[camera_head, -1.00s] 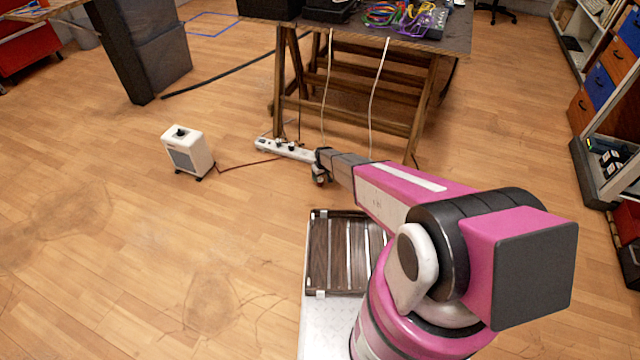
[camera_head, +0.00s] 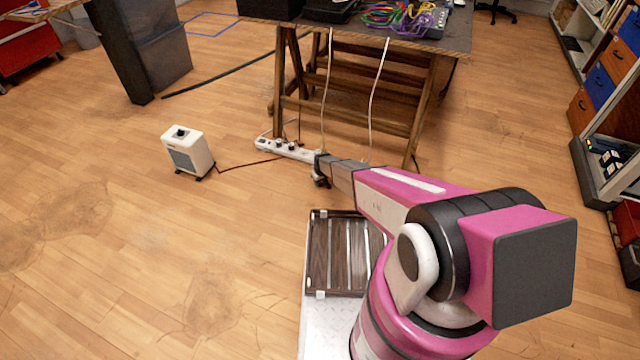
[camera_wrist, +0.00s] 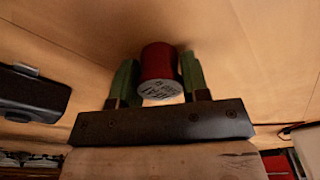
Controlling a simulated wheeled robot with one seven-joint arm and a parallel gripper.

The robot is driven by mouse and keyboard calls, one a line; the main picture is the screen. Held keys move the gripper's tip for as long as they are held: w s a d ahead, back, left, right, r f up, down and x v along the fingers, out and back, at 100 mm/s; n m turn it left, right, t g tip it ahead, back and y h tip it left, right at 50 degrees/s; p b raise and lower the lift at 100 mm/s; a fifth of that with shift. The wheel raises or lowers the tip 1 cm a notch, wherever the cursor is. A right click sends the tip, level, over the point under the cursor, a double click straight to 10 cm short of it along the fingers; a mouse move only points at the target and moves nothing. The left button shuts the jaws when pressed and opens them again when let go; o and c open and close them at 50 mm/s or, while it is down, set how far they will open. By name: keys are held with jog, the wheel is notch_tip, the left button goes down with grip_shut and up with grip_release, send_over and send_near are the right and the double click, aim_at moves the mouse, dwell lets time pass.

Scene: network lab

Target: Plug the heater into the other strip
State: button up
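The white heater (camera_head: 188,152) stands on the floor at left in the head view. A thin reddish cord (camera_head: 245,164) runs from it to the white power strip (camera_head: 285,149) under the table. Plugs sit in that strip; which is the heater's is too small to tell. My gripper (camera_head: 321,181) is low, beside the strip's right end. In the wrist view its green fingers (camera_wrist: 160,82) are shut on a red cylinder (camera_wrist: 159,62) with a grey lettered end face. Whether this is the heater's plug I cannot tell. A black box-like object (camera_wrist: 34,92) is at left there, possibly another strip.
The wooden table (camera_head: 425,100) stands behind the strip, with two white cables (camera_head: 374,95) hanging from its top. A slatted crate (camera_head: 320,250) is near my base. A shelf (camera_head: 605,150) is at right. Floor left of the crate is clear.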

jog(key=shift+c, duration=1.1)
jog(key=shift+r, duration=0.1)
jog(key=shift+r, duration=0.65)
notch_tip(320, 180, up, 3)
jog(key=shift+f, duration=0.2)
jog(key=w+a+r, duration=0.1)
jog(key=a+r, duration=0.6)
jog(key=a, duration=0.4)
jog(key=shift+w+a, duration=0.25)
jog(key=shift+a, duration=0.05)
